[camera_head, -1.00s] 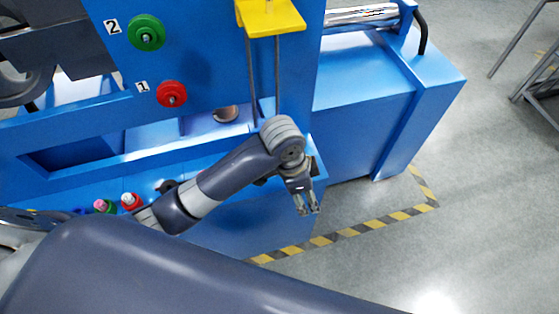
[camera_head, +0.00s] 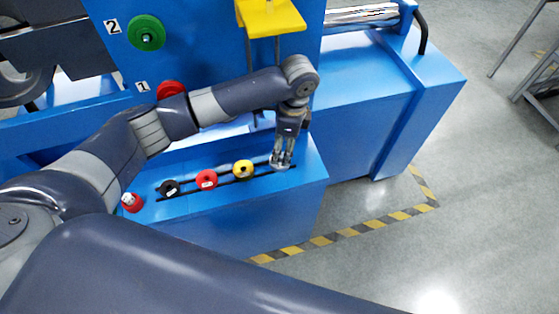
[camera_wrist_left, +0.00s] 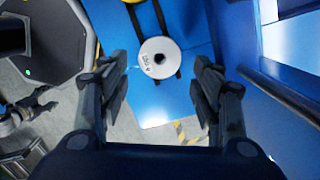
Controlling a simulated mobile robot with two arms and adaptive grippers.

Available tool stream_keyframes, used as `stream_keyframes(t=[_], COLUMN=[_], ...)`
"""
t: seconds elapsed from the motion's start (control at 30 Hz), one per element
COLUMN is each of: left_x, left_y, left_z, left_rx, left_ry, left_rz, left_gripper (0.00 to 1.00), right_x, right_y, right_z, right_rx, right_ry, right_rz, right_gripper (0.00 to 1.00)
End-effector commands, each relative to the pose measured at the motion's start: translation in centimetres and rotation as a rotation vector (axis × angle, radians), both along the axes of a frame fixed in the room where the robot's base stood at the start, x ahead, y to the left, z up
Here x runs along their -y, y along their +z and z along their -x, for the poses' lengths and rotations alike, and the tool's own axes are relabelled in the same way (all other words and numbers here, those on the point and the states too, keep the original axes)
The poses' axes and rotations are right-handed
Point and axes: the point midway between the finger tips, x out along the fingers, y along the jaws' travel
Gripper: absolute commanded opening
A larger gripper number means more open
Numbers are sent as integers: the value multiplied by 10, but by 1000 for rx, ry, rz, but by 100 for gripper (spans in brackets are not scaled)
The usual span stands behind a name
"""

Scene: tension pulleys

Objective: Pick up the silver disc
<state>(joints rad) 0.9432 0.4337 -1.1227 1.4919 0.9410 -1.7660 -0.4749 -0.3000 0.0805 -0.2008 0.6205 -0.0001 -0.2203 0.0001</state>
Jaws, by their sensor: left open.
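The silver disc (camera_wrist_left: 159,58) lies flat on the blue ledge in the left wrist view, with a dark hole at its centre and a small label. It sits between and beyond the two fingers of my left gripper (camera_wrist_left: 158,88), which is open and empty. In the head view the left gripper (camera_head: 281,160) points down over the right end of the ledge, and the disc (camera_head: 279,167) shows only partly beneath the fingers. Contact between fingers and disc cannot be told. My right gripper is not in view.
A yellow disc (camera_head: 243,169), a red disc (camera_head: 207,180) and a black disc (camera_head: 168,188) stand in a row along the slotted ledge (camera_head: 310,172). The blue machine wall rises behind, with a yellow bracket (camera_head: 270,16) above. Open floor lies right of the machine.

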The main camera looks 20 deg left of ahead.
Motion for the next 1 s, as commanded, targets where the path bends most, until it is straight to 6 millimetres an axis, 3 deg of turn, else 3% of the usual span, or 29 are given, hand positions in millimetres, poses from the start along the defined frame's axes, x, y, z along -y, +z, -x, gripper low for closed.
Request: stream_keyframes(t=[0.17, 0.43, 0.77, 0.93, 1.0], left_x=[-2, -6, -7, -7, -7], left_y=[-14, -53, -59, -59, -59], left_z=[1, 2, 2, 2, 2], left_rx=[-2, -1, 1, 1, 1], left_ry=[1, 1, 0, 0, 0], left_rz=[0, 0, 1, 1, 1], left_gripper=[59, 59, 59, 21, 21], right_x=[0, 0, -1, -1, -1], right_y=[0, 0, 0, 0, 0], right_z=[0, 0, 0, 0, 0], right_rx=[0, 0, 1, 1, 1], right_ry=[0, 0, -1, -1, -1], right_rz=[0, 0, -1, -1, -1], right_gripper=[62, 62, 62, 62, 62])
